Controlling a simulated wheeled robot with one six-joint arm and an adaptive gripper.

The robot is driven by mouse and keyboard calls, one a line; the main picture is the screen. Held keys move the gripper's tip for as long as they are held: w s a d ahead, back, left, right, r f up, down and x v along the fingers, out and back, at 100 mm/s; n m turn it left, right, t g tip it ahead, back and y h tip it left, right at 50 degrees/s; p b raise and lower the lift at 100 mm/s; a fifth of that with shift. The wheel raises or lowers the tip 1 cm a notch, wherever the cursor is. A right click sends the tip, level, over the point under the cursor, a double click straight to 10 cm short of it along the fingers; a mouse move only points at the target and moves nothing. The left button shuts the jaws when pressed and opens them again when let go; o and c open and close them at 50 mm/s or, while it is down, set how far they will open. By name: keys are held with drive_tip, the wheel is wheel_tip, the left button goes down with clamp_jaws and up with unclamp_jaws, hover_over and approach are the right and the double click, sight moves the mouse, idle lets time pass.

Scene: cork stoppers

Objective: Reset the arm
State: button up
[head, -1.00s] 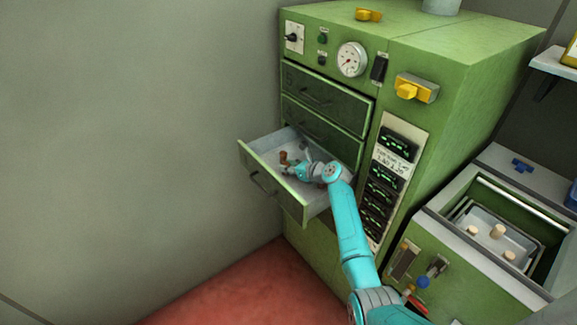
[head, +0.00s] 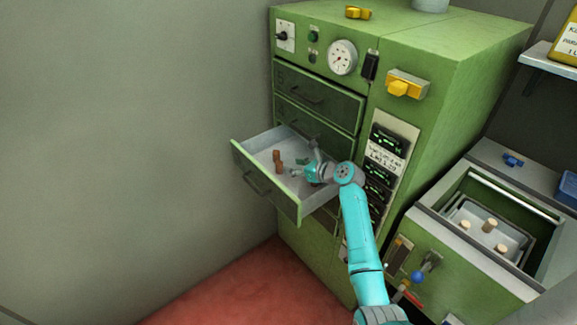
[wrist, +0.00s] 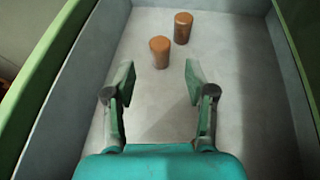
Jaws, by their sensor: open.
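Two brown cork stoppers stand upright on the floor of the open drawer (head: 256,143). In the wrist view, the nearer stopper (wrist: 160,52) is just beyond my fingertips and the other stopper (wrist: 183,28) is farther back to the right. In the head view they show close together as small brown shapes (head: 277,158). My gripper (wrist: 159,78) is open and empty, its fingers spread with bare drawer floor between them. In the head view my gripper (head: 293,172) is inside the drawer, to the right of the stoppers and apart from them.
The green cabinet (head: 460,75) holds shut drawers (head: 318,97) directly above the open one. At lower right, an open green bin (head: 440,205) holds a tray with several pale corks (head: 489,225). A shelf (head: 550,65) juts out at upper right. The left wall is bare.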

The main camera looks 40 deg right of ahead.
drive_tip(key=shift+s, duration=0.25)
drive_tip(key=shift+r, duration=0.1)
idle(0.3)
